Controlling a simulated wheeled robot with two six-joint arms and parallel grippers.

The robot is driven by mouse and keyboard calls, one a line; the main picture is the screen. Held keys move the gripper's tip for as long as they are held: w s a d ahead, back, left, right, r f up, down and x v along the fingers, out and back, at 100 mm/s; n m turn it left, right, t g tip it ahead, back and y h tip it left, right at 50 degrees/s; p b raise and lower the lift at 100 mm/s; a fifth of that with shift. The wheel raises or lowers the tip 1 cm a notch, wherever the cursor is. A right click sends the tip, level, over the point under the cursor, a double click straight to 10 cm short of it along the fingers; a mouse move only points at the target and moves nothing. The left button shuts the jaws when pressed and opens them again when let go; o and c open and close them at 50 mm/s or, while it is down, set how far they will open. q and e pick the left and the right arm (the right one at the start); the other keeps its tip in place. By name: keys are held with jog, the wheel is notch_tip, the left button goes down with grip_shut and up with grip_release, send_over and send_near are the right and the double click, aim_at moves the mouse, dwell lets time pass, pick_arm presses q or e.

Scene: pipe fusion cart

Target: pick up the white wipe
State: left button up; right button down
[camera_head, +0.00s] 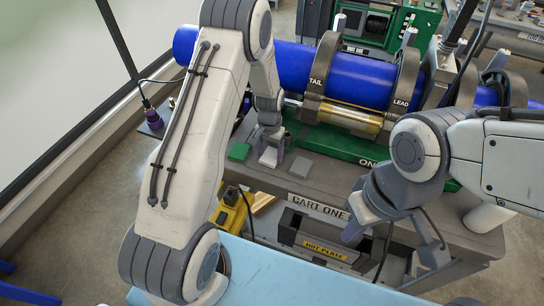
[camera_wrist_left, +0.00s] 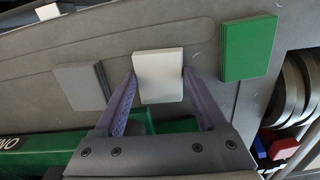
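The white wipe (camera_wrist_left: 158,76) is a folded square pad on the grey cart top. In the head view the white wipe (camera_head: 268,157) sits under my left gripper (camera_head: 270,145), partly hidden by it. In the left wrist view my left gripper (camera_wrist_left: 160,75) is open, with one fingertip beside each side edge of the wipe. The gaps there are very small, and I cannot tell whether the fingers touch it. My right gripper (camera_head: 396,238) hangs at the cart's front right, with its fingers apart and nothing seen between them.
A green pad (camera_wrist_left: 249,48) and a grey pad (camera_wrist_left: 82,86) lie on either side of the wipe. A blue pipe (camera_head: 350,78) in clamps runs behind on the green machine. A hot plate (camera_head: 325,245) sits below the cart's front edge. A light-blue surface (camera_head: 290,285) is nearest me.

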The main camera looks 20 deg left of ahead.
pick_arm(q)
jog(key=shift+r, duration=0.1)
jog(key=shift+r+b, duration=0.35)
jog(key=shift+r, duration=0.1)
jog(key=s+b, duration=0.4)
jog(key=s, duration=1.4)
jog(key=shift+a+r, duration=0.2)
jog(key=shift+a, duration=0.1)
